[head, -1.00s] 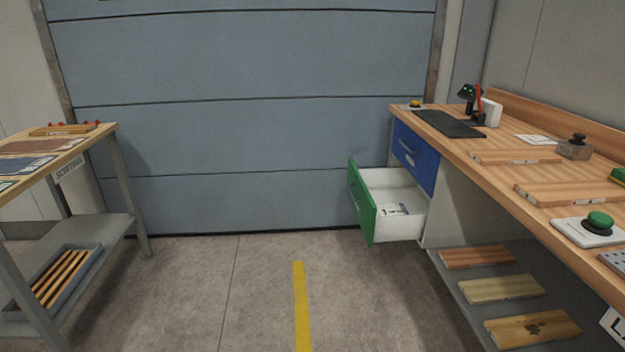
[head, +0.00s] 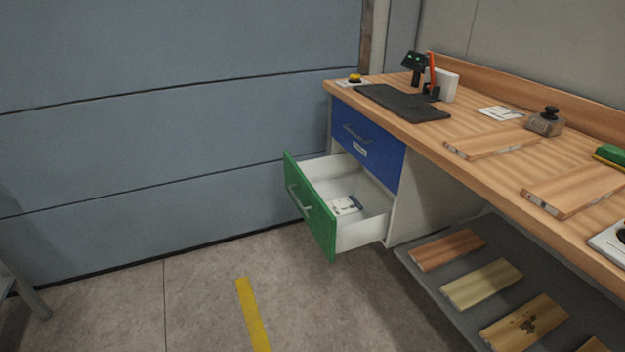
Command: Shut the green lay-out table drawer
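The green drawer (head: 309,205) is pulled well out from under the lay-out table (head: 465,150), below a shut blue drawer (head: 367,145). Its green front has a grey bar handle (head: 299,203) and faces left toward the open floor. Inside the white drawer box lie a white card or label and a small dark item (head: 347,205). Neither of my grippers is in view.
The table top holds a black mat (head: 402,102), a scanner on a stand (head: 415,66) and wooden boards (head: 490,143). A lower shelf with several boards (head: 487,285) sits right of the drawer. The floor (head: 200,300) left of the drawer is clear, with a yellow line.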

